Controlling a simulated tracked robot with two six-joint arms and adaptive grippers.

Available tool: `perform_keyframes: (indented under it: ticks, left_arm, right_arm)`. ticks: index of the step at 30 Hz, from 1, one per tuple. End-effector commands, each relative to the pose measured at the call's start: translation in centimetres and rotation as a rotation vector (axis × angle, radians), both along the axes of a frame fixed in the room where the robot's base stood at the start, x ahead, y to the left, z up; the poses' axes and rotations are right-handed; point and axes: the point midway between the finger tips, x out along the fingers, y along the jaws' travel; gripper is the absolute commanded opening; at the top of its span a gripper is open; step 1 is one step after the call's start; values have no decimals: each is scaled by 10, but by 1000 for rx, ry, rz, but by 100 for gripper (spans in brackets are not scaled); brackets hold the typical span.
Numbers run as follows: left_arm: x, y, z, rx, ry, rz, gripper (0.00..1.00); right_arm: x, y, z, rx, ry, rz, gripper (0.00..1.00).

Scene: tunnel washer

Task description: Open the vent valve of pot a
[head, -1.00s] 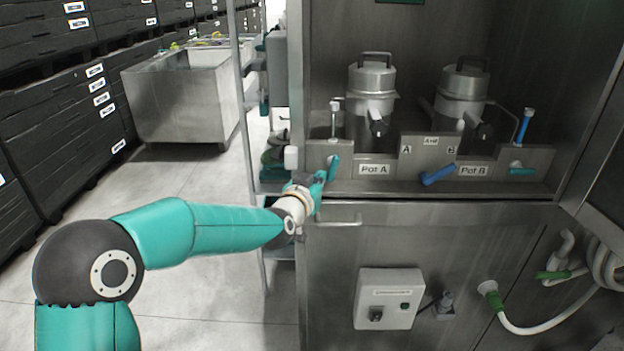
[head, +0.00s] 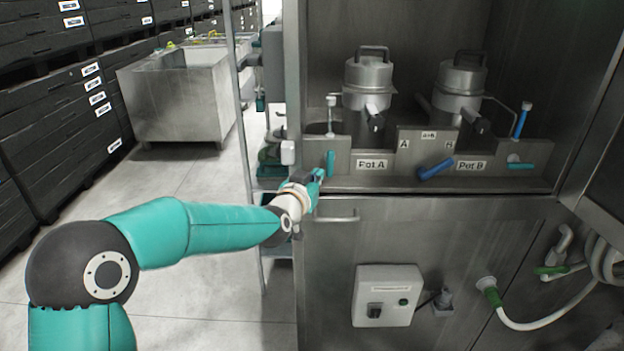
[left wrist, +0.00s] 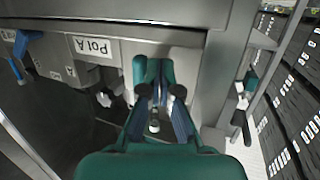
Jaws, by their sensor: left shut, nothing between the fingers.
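Pot A (head: 367,84) is a steel pot with a dark top handle, behind a steel panel with the Pot A label (head: 371,164). A short teal lever (head: 330,163) stands nearly upright on the panel, left of the label. Above it, a thin pipe with a white-topped fitting (head: 331,102) stands beside the pot. Which of these is the vent valve is not marked. My left gripper (head: 317,175) is shut and empty, just below and left of the teal lever; contact cannot be told. In the left wrist view, its fingers (left wrist: 154,100) are together. My right gripper is out of view.
Pot B (head: 461,88) stands to the right, with a blue upright handle (head: 522,120) and a teal lever (head: 520,165). A blue lever (head: 436,170) sits between the labels. A bar handle (head: 337,217) juts out below my gripper. A rack post (head: 240,130) stands left.

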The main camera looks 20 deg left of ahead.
Motion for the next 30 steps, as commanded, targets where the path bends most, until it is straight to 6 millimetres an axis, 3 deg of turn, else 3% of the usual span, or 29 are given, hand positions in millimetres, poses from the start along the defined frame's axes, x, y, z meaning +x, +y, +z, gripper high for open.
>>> perform_keyframes:
  ticks: [14, 30]
  left_arm:
    - [-4, 5, -1, 0, -2, 1, 0]
    - [-73, 10, 10, 0, -3, 2, 0]
  right_arm:
    - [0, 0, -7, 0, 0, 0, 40]
    - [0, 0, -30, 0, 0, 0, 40]
